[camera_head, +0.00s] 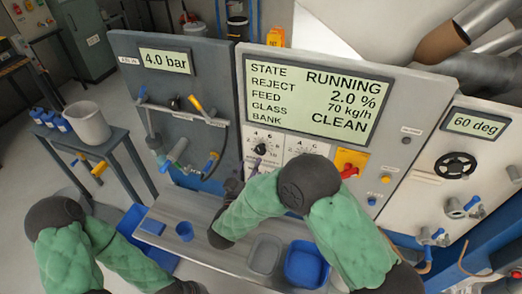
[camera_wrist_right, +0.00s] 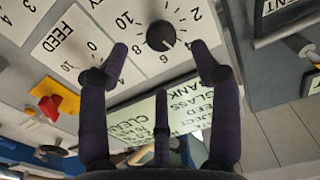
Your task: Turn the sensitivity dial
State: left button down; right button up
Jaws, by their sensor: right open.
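A round black dial with a white pointer mark (camera_wrist_right: 160,36) sits on a white numbered plate in the right wrist view, its mark between 4 and 6. My left gripper is not clearly visible.
A second dial labelled FEED (camera_wrist_right: 92,76) sits beside it. A red handle on a yellow plate (camera_head: 348,172) is further right. The large status display (camera_head: 318,95) is above. A steel shelf (camera_head: 190,212) below the panel holds blue and grey trays.

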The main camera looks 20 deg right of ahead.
aim_at(260, 152)
jog(key=p+x, duration=0.1)
jog(key=x, duration=0.7)
jog(key=shift+s, duration=0.1)
jog(key=c, duration=1.1)
